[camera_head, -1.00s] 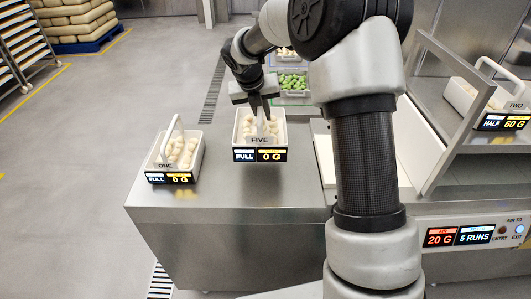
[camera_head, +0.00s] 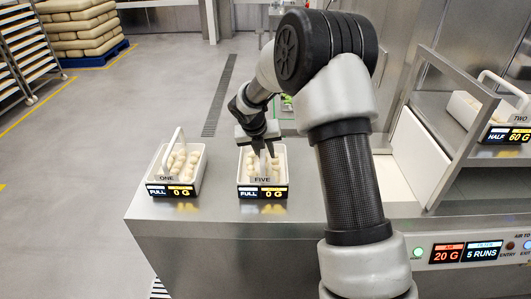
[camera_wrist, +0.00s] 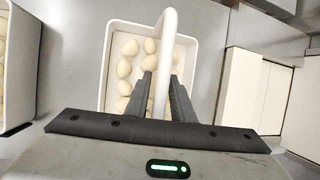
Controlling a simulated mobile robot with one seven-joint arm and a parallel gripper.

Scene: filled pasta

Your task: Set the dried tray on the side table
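Tray FIVE (camera_head: 278,180) is a white tray of pale filled pasta with an upright handle; its displays read FULL and 0 G. It is over the steel side table (camera_head: 215,212), level with tray ONE; I cannot tell whether its base touches the top. My gripper (camera_head: 263,148) is above it. In the wrist view, my gripper's fingers (camera_wrist: 162,76) lie close on both sides of the white handle (camera_wrist: 165,42) and look shut on it. The pasta (camera_wrist: 125,68) lies below. The tray's near side is hidden by my gripper.
Tray ONE (camera_head: 199,172), also FULL and 0 G, stands close on the left. Tray TWO (camera_head: 467,112), HALF and 60 G, is on the machine at right. A panel (camera_head: 460,253) shows AIR 20 G and 5 RUNS. Bare table lies in front.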

